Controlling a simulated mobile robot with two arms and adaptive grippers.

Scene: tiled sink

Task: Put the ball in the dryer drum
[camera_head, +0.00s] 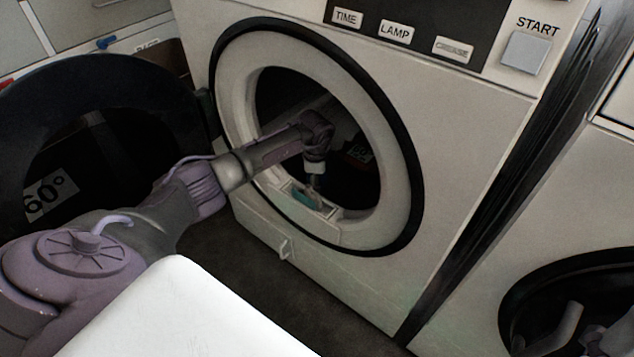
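The dryer (470,150) stands in the centre with its round opening uncovered. Its dark drum (285,95) shows inside the pale inner ring. My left arm reaches in from the left, and my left gripper (315,178) points down at the lower part of the opening. The gripper is small and dark here, so I cannot tell whether its fingers are open or shut. A small teal thing (305,198) lies just below it at the opening's lower lip. I cannot tell whether this is the ball or part of the dryer. No other ball is clearly visible.
The round dark door (50,190) stands open at the left, behind my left arm. A START button (525,52) and labelled buttons are above the opening. Another machine (600,200) with a dark round opening stands at the right. Dark floor shows below the dryer.

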